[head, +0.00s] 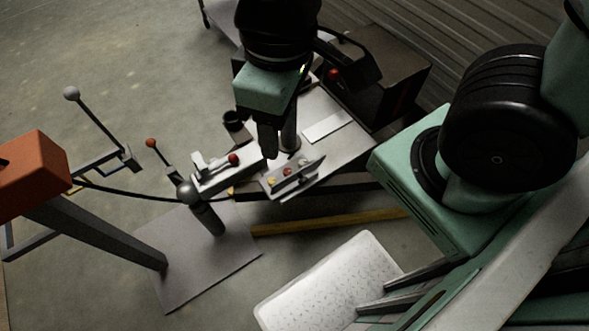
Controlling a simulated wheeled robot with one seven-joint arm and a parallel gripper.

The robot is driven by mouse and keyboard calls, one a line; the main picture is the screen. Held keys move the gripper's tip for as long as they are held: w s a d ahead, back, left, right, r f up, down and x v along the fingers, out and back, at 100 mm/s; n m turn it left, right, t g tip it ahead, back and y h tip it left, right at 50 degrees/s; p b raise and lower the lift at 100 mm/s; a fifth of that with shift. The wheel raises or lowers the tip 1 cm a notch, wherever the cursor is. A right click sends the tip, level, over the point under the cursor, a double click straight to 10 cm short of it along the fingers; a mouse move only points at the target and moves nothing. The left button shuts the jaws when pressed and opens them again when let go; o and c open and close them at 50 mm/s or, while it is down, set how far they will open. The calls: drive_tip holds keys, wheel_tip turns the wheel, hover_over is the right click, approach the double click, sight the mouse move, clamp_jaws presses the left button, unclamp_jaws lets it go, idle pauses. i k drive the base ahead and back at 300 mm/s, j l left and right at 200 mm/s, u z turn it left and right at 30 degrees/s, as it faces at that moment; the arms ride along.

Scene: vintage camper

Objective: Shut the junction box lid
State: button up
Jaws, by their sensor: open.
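My gripper (269,143) points down over the grey workbench in the head view, with its dark fingers seen nearly edge-on. It is open, with nothing visible between the fingers. Just below and right of it, a small panel (285,190) carries red and yellow round parts and a tilted grey plate (301,172). A dark box (398,75) stands at the back right, beside a red knob (334,74). I cannot tell for sure which of these is the junction box or its lid. My wrist hides part of the bench behind it.
Lever fixtures with a red knob (233,159) and a grey ball (186,191) stand left of the gripper. An orange box (32,172) on a post is at far left, with a black cable running right. A white patterned cushion (335,285) lies in front.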

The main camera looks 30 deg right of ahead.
sight(278, 187)
drive_tip(key=k+l+z, duration=0.1)
drive_tip(key=l, duration=0.25)
drive_tip(key=k+l+z, duration=0.1)
drive_tip(key=k+l, duration=0.4)
drive_tip(key=l, duration=0.25)
drive_tip(key=k+l+z, duration=0.15)
drive_tip(key=l, duration=0.25)
drive_tip(key=k+l+z, duration=0.1)
drive_tip(key=k+l, duration=0.15)
drive_tip(key=l, duration=0.15)
